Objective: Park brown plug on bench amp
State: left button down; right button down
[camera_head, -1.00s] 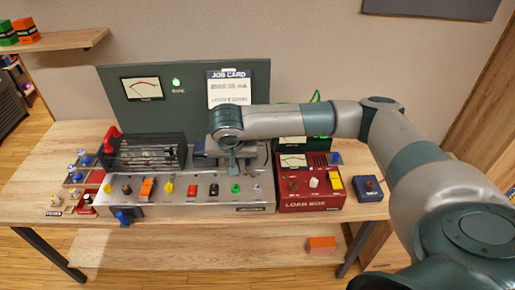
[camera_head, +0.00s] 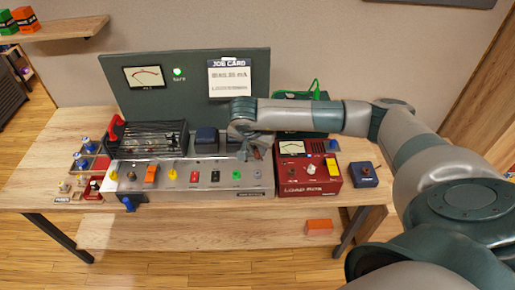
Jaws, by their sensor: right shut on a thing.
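The bench amp (camera_head: 215,190) is a long silver chassis on the wooden bench, with a row of knobs and sockets along its front and a black cage on its left. My right gripper (camera_head: 252,153) points down over the amp's right rear end, beneath my wrist. It is shut on a small brown thing (camera_head: 257,154), likely the brown plug, which is mostly hidden by the fingers. I cannot tell whether it touches the amp's top. My left gripper is not in view.
The red load box (camera_head: 308,185) stands close to the amp's right. A blue box (camera_head: 364,174) sits farther right. Dark blue blocks (camera_head: 206,140) stand on the amp's rear. Trays with small parts (camera_head: 84,165) lie left. The job card (camera_head: 229,78) hangs behind.

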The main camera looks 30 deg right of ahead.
aim_at(256, 156)
jog(key=shift+f+b, duration=0.9)
jog(key=shift+f, duration=1.45)
jog(key=shift+b, duration=0.65)
jog(key=shift+f+b, duration=1.75)
jog(key=shift+b, duration=0.1)
dwell(1.8)
jog(key=c, duration=1.6)
grip_release()
jog(key=shift+a, duration=0.1)
jog(key=shift+b+v, duration=1.85)
jog(key=shift+v, duration=6.85)
